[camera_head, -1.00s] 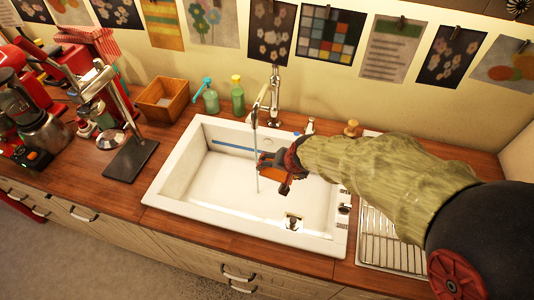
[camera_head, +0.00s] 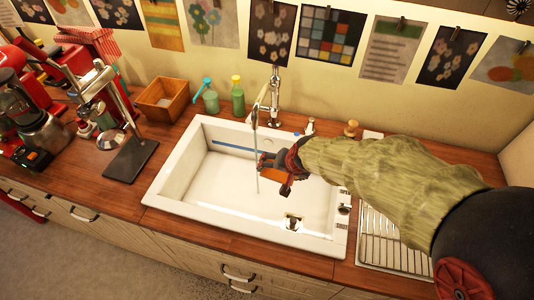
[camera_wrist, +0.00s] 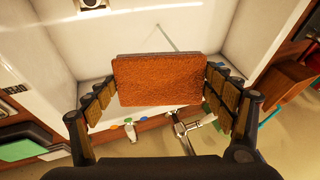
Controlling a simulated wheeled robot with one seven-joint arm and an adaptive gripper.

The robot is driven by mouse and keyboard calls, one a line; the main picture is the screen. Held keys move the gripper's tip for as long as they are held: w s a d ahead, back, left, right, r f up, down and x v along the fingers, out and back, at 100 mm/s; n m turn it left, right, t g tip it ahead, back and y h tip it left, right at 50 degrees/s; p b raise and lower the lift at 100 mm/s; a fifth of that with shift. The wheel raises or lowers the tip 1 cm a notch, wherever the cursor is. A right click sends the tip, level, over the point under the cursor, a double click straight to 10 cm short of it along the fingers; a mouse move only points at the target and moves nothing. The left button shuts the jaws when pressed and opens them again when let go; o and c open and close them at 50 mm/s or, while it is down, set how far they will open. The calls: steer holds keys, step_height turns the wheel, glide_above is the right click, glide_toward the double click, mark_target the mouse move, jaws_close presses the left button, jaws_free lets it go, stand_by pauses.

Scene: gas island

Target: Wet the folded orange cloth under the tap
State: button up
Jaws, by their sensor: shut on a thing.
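My gripper (camera_head: 275,168) is over the white sink (camera_head: 170,185), close to the thin stream of water (camera_head: 257,170) falling from the tap (camera_head: 272,100). In the wrist view my gripper (camera_wrist: 158,85) is shut on the folded orange cloth (camera_wrist: 158,80), with a finger at each side of it. The cloth looks flat and rectangular. In the head view only a small part of the cloth (camera_head: 277,188) shows beneath the fingers. The stream passes at or beside the left end of my gripper; I cannot tell whether it touches the cloth.
A drying rack (camera_head: 385,245) is right of the sink. Green bottles (camera_head: 238,96) and a wooden box (camera_head: 163,99) stand behind it. A metal stand (camera_head: 131,160) and red machines are on the left. A blue strip (camera_head: 232,147) lies along the sink's back wall.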

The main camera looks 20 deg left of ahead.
mark_target(282, 178)
steer(key=shift+s+d+r+p, duration=0.6)
steer(key=shift+s+d+r, duration=0.95)
steer(key=shift+d+r, duration=0.2)
steer(key=shift+a, duration=0.1)
